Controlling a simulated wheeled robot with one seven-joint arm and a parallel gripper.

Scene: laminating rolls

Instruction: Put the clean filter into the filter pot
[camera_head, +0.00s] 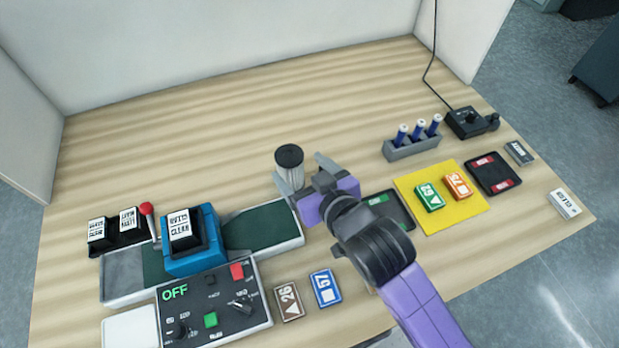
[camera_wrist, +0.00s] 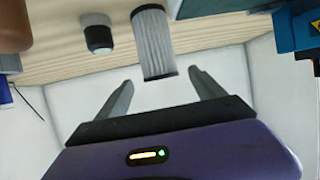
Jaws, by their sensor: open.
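A grey pleated filter with dark end caps (camera_head: 290,168) stands upright on the table near the middle in the head view. It also shows in the wrist view (camera_wrist: 155,45), ahead of the fingers. My gripper (camera_head: 303,175) is open and empty, close to the filter's right side in the head view. In the wrist view its two fingers (camera_wrist: 162,80) are spread, with the filter's near end roughly centred between them. I see no contact. I cannot identify the filter pot; a partly cropped brown object (camera_wrist: 14,25) and a small white and black cylinder (camera_wrist: 97,36) are unclear.
A blue laminator (camera_head: 192,245) with a green belt (camera_head: 262,228) stands left of the gripper, its control panel (camera_head: 215,305) in front. A pen rack (camera_head: 412,148), yellow mat (camera_head: 465,215) and black tray (camera_head: 495,175) lie right. The table behind the filter is clear.

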